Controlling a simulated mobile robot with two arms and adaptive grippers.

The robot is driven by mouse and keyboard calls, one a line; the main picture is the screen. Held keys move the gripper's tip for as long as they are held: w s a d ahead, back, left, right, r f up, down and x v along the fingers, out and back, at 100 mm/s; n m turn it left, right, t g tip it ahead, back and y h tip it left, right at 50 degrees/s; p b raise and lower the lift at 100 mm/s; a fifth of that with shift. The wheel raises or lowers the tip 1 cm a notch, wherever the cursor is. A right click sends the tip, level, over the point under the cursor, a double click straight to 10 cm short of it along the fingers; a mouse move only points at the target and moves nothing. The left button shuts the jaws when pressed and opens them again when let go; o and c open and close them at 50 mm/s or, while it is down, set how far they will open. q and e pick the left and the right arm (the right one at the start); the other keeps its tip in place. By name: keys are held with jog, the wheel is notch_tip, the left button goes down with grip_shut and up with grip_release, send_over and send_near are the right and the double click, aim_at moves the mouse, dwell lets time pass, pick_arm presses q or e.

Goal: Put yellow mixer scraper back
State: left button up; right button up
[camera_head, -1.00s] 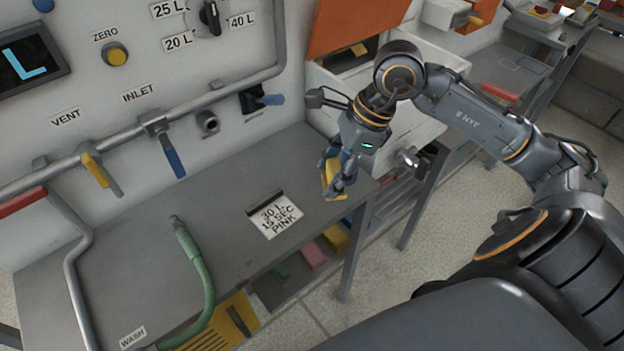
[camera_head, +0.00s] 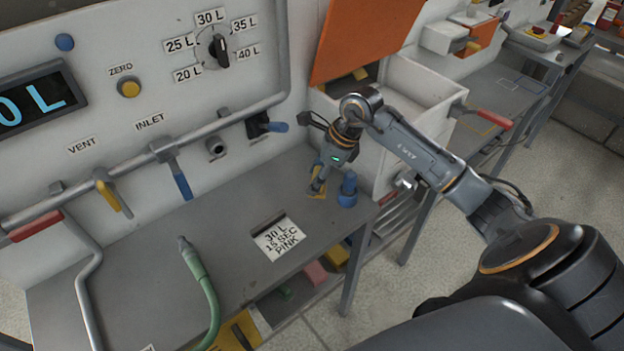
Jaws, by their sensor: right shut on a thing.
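The yellow mixer scraper (camera_head: 318,193) is small and partly hidden by my right gripper (camera_head: 316,185). My right gripper points down and is shut on the scraper, low over the back right part of the grey bench (camera_head: 215,240). I cannot tell whether the scraper touches the bench. My left gripper is not in view.
A blue upright object (camera_head: 348,189) stands close to the right of the gripper. A card reading 30 L, 15 SEC, PINK (camera_head: 279,239) lies in front. A white box with an orange lid (camera_head: 362,38) is behind. A green hose (camera_head: 200,282) lies at left.

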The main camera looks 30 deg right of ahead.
jog(key=shift+w+f, duration=0.9)
jog(key=shift+f, duration=0.05)
notch_tip(320, 180, down, 3)
jog(key=shift+d+p, duration=0.1)
jog(key=shift+p, duration=0.9)
jog(key=shift+f, duration=0.3)
jog(key=o, duration=0.8)
jog(key=shift+b, duration=0.3)
jog(key=shift+c, duration=0.2)
jog(key=o, duration=0.5)
jog(key=shift+c, duration=0.2)
